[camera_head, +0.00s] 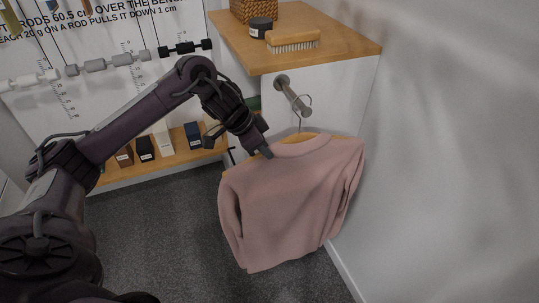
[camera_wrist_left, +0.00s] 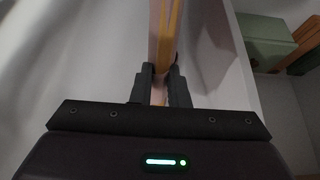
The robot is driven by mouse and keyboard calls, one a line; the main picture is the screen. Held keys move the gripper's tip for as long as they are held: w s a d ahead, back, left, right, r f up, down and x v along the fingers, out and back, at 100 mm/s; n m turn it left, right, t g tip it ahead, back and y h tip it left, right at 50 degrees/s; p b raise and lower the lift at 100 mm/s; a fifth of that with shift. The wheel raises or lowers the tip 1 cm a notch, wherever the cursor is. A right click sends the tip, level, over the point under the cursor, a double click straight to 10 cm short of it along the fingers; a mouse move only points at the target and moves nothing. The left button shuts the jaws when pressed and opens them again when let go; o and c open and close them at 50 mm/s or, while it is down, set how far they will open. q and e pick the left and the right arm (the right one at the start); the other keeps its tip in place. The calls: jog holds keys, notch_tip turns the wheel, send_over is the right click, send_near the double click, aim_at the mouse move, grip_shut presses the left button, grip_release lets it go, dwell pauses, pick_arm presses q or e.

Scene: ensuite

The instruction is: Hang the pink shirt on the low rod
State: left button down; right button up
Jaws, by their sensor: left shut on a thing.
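The pink shirt (camera_head: 290,195) hangs on a wooden hanger (camera_head: 299,138) below a short metal rod (camera_head: 292,95) that sticks out from a white panel. The hanger's thin metal hook (camera_head: 306,100) is at the rod's free end; I cannot tell if the rod bears it. My left gripper (camera_head: 264,150) is at the left shoulder of the shirt. In the left wrist view, its two fingers (camera_wrist_left: 159,88) are shut on the hanger arm, with the wood (camera_wrist_left: 174,30) running away between them. My right gripper is out of view.
Above the rod is a wooden shelf (camera_head: 345,42) with a brush (camera_head: 292,40), a dark jar (camera_head: 260,27) and a basket (camera_head: 254,8). A low wooden ledge (camera_head: 180,160) holds several small boxes. A bare white wall (camera_head: 450,150) is close on the right.

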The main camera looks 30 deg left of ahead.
pick_arm(q)
jog(key=s+a+r+b, duration=0.3)
jog(key=s+a+b, duration=0.7)
jog(key=a, duration=0.2)
jog(key=shift+s+a+r+n, duration=0.2)
jog(key=shift+a+r+n, duration=0.05)
jog(key=shift+a+n, duration=0.05)
dwell(1.5)
dwell(0.4)
